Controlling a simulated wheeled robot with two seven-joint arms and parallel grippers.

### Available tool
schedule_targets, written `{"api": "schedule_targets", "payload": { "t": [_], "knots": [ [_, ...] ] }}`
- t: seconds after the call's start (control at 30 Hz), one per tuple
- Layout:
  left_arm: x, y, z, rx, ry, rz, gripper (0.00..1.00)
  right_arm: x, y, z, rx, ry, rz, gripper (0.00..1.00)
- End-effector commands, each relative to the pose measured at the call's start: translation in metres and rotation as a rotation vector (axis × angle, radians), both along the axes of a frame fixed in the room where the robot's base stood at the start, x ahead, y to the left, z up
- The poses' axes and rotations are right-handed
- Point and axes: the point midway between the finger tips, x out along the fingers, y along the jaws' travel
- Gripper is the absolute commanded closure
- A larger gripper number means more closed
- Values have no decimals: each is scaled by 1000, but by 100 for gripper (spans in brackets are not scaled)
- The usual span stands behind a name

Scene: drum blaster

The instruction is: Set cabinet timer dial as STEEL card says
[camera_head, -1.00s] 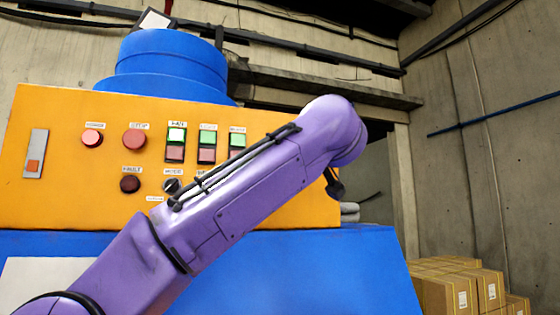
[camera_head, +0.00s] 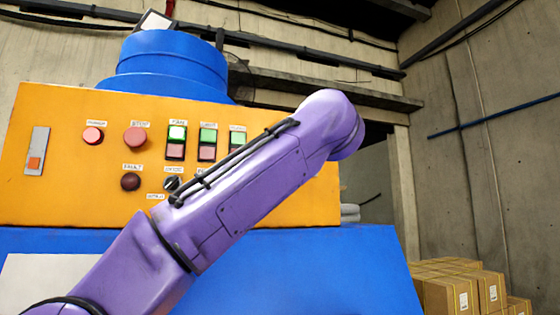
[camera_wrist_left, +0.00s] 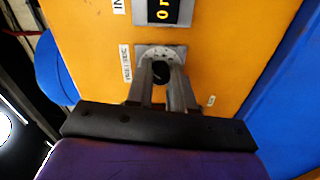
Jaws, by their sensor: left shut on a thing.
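The timer dial (camera_wrist_left: 160,72) is a dark round knob on a grey marked plate on the orange panel, in the left wrist view. My left gripper (camera_wrist_left: 163,84) is shut on the dial, one finger on each side of it. The fingers cover part of the dial and plate, and the scale marks are too small to read. In the head view the orange cabinet panel (camera_head: 60,195) is partly covered by my purple left arm, which hides the gripper and dial. No STEEL card can be read in these views. My right gripper is not in view.
A dark display (camera_wrist_left: 163,10) with yellow digits sits beside the dial plate. Lit buttons (camera_head: 177,133), a red stop button (camera_head: 135,138) and a small black selector (camera_head: 172,183) are on the panel. Cardboard boxes (camera_head: 455,285) stand at the lower right.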

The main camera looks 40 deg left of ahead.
Motion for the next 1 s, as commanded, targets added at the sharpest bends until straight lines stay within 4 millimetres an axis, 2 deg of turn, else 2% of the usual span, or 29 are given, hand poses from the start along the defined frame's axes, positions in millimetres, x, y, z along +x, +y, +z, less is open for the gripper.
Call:
{"api": "schedule_targets", "payload": {
  "t": [0.6, 1.0],
  "knots": [
    [2, -1, -6, -272, -499, -1, 100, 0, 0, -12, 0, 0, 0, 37],
    [2, -1, -6, -384, -715, 1, 100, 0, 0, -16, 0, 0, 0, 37]
  ]
}}
